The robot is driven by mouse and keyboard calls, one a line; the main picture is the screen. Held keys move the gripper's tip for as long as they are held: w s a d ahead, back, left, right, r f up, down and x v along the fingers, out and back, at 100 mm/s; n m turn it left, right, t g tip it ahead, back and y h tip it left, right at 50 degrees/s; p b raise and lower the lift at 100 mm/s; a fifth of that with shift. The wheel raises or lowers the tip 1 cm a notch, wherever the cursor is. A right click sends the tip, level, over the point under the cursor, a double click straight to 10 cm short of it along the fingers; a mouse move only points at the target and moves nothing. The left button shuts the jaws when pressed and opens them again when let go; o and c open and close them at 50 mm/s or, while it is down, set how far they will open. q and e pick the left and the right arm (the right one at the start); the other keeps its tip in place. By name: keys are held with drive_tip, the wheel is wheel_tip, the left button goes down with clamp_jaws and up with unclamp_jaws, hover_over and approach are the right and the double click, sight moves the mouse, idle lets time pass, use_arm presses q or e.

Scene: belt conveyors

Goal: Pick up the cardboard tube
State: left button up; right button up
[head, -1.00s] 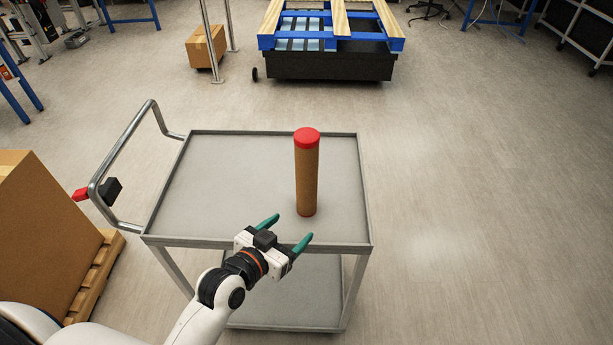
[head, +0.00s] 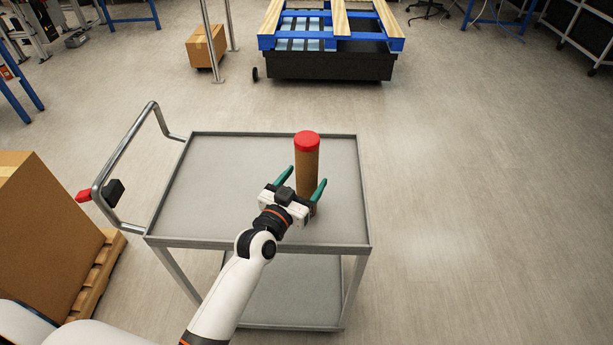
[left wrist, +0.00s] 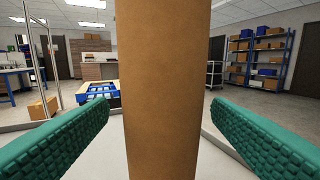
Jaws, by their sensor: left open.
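The cardboard tube (head: 307,166) is brown with a red cap and stands upright on the top shelf of the grey cart (head: 218,190). My left gripper (head: 305,180) is open, with its green fingers at the tube's lower part, one on each side in the head view. In the left wrist view the tube (left wrist: 163,90) fills the middle of the picture between the two spread fingers, with a gap on each side. Its ends are out of that view. My right gripper is not in view.
The cart has a raised rim and a metal handle (head: 98,182) at left. A large cardboard box (head: 45,240) on a wooden pallet stands left of the cart. A blue pallet frame (head: 330,42) is behind. The floor at right is clear.

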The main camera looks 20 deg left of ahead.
use_arm(q)
drive_tip(key=w, duration=0.3)
drive_tip(key=shift+w+d+f, duration=0.1)
drive_tip(key=shift+w+d, duration=0.15)
drive_tip(key=shift+d, duration=0.15)
drive_tip(key=c, duration=1.1)
